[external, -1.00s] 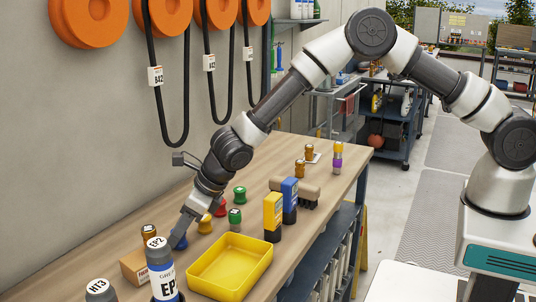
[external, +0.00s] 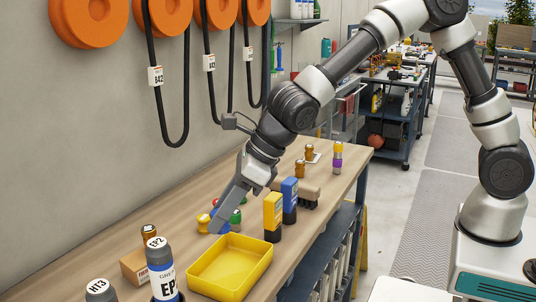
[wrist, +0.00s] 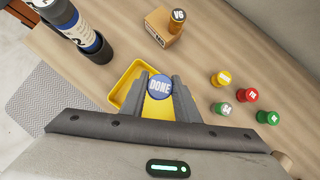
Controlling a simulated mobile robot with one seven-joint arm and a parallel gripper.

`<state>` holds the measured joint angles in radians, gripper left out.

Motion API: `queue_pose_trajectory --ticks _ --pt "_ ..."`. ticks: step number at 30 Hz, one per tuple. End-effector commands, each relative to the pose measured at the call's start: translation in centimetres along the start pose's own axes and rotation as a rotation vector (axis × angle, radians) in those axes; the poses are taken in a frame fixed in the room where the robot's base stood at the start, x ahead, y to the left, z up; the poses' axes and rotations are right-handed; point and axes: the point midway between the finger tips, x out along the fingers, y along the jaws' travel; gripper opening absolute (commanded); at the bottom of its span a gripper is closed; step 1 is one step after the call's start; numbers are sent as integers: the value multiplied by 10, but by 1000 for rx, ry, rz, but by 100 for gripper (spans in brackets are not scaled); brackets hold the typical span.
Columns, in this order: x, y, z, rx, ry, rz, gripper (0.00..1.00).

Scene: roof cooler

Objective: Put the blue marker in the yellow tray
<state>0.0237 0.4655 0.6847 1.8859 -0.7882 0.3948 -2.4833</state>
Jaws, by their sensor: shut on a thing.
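The blue marker (wrist: 159,86), with a round top reading "DONE", sits between the fingers of my gripper (wrist: 160,92) in the wrist view. My gripper is shut on it. In the external view my gripper (external: 222,226) points down just behind the yellow tray (external: 205,268), above the table, and mostly hides the marker. The tray is shallow and open, and its visible floor is empty. In the wrist view the tray (wrist: 124,83) shows beneath and left of the fingers, partly covered by them.
Several small coloured markers, including a yellow one (wrist: 221,78) and a red one (wrist: 249,96), stand right of the gripper in the wrist view. Bottles (external: 163,275) stand left of the tray, with a cardboard box (external: 134,265). Yellow and blue boxes (external: 272,217) stand on its right.

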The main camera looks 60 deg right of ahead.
Motion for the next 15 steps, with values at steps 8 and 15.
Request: queue_pose_trajectory --ticks 8,15 --pt "27 10 -39 -20 6 1 6" --pt "48 9 -51 -18 4 1 6"
